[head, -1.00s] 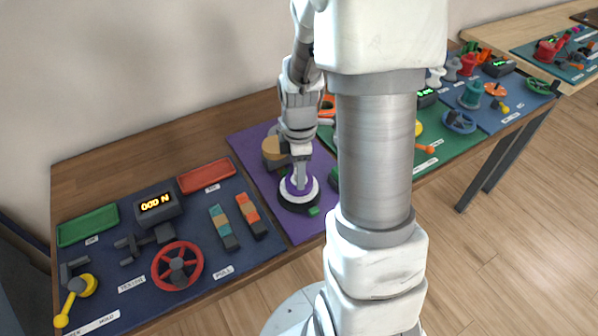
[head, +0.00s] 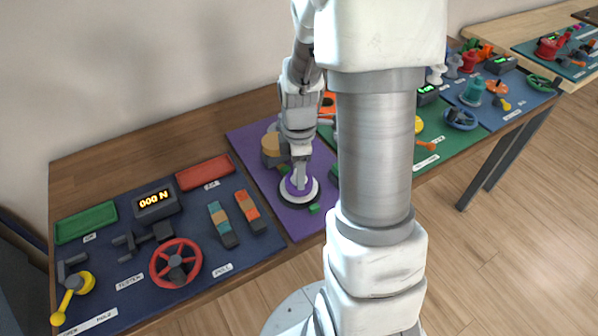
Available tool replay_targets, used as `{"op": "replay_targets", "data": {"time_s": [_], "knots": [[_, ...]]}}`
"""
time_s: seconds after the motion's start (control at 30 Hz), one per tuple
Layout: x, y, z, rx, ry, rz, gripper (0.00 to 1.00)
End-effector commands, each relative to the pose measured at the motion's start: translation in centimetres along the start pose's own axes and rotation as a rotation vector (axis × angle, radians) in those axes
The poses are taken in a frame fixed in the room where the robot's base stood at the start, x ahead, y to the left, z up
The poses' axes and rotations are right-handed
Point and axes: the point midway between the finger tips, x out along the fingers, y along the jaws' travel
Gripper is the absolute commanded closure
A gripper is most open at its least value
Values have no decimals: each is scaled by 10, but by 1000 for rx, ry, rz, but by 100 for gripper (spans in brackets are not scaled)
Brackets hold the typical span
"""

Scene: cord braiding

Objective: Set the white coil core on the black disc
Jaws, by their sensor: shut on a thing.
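The white coil core (head: 307,196) is a round white piece with a purple ring around its middle. It stands on the purple mat (head: 248,149), directly over the black disc (head: 301,206), of which only a thin dark rim shows below it. My gripper (head: 299,181) comes down from above and is shut on the core's middle. The core looks roughly level and centred over the disc. I cannot tell from this angle whether it touches the disc or hangs just above it. The fingertips are small and partly hidden.
A small green block (head: 314,209) lies at the disc's front right. A tan and grey device (head: 271,148) stands behind left. The blue mat on the left holds a red wheel (head: 176,263) and trays. My arm hides much of the table to the right.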

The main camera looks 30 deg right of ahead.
Motion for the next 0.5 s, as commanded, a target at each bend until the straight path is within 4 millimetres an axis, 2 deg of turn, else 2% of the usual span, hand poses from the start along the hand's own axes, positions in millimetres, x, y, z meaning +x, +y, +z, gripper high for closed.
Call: {"op": "replay_targets", "data": {"time_s": [0.27,0.3,0.47,0.5], "knots": [[9,0,0,0,0,0,100],[8,0,0,0,0,0,46],[7,0,0,0,0,0,17],[7,0,0,0,0,0,17]]}}
